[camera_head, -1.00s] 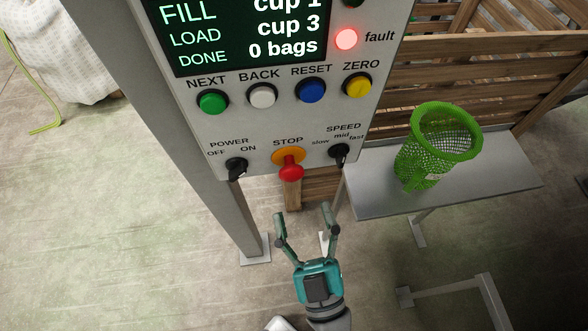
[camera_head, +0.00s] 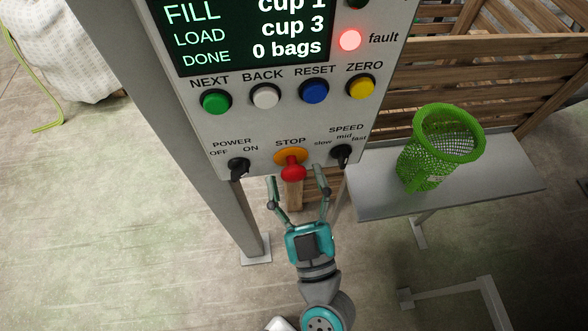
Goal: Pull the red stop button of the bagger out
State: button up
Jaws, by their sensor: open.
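The red stop button (camera_head: 293,173) sticks out of its orange-yellow base (camera_head: 291,155) at the bottom of the bagger's control panel (camera_head: 280,125), under the label STOP. My gripper (camera_head: 295,173) is open, with one finger to the left of the red button and the other to its right. I see a gap on each side and cannot tell whether either fingertip touches the button. The gripper body is below the panel, and its fingers point up towards it.
The black POWER knob (camera_head: 239,168) is left of the button and the SPEED knob (camera_head: 341,154) is close on the right. A fault lamp (camera_head: 350,40) glows red. A green net basket (camera_head: 440,150) stands on a grey shelf (camera_head: 500,185) at the right.

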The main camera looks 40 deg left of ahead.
jog(key=shift+w+a+r, duration=0.3)
jog(key=shift+w+a, duration=0.05)
jog(key=shift+a, duration=0.2)
jog(key=shift+c, duration=0.2)
grip_shut()
